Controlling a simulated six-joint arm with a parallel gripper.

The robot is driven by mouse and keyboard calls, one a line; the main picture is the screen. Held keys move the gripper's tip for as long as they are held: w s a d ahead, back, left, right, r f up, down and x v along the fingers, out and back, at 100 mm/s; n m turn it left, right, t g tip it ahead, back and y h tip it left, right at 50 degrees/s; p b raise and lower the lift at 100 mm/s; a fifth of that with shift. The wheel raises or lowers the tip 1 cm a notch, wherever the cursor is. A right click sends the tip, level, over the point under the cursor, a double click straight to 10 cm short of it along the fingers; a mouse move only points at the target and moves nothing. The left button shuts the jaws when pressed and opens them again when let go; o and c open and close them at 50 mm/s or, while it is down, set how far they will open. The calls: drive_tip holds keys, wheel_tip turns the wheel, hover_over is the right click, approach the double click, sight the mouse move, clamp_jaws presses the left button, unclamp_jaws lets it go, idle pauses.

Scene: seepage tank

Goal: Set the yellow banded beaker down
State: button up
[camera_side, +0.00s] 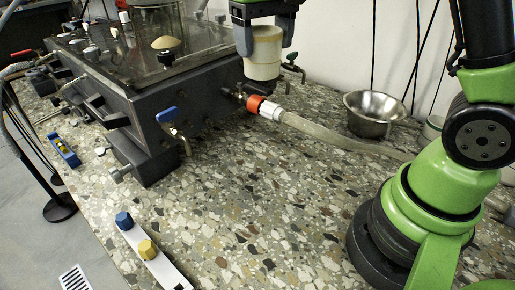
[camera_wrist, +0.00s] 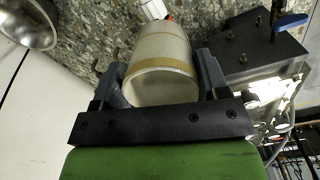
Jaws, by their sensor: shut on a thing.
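The beaker (camera_side: 264,55) is pale cream with a yellowish band. In the side view it hangs upright in my gripper (camera_side: 262,30), just right of the dark tank's right end. Its base looks clear of the terrazzo bench top, above the hose fitting. In the wrist view the beaker (camera_wrist: 162,62) sits between the two fingers of my gripper (camera_wrist: 160,80), which are shut on its sides. Its yellow band shows near the open rim, and the inside looks empty.
The dark tank (camera_side: 150,100) with a blue-handled valve (camera_side: 168,115) fills the left. An orange and white hose fitting (camera_side: 265,107) leads to a pale hose. A steel bowl (camera_side: 374,113) stands at the back right. The bench top (camera_side: 240,200) is clear in the middle front.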

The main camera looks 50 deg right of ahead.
drive_tip(key=shift+r, duration=0.1)
wheel_tip(320, 180, up, 5)
drive_tip(key=s+a+n, duration=0.2)
drive_tip(key=s+a, duration=0.2)
drive_tip(key=a, duration=0.4)
drive_tip(key=s+a+n, duration=0.3)
drive_tip(key=s+a, duration=0.1)
drive_tip(key=a, duration=0.3)
wheel_tip(320, 180, down, 19)
drive_tip(key=shift+m, duration=0.3)
wheel_tip(320, 180, down, 10)
drive_tip(key=shift+w+r, duration=0.1)
drive_tip(key=shift+r, duration=0.15)
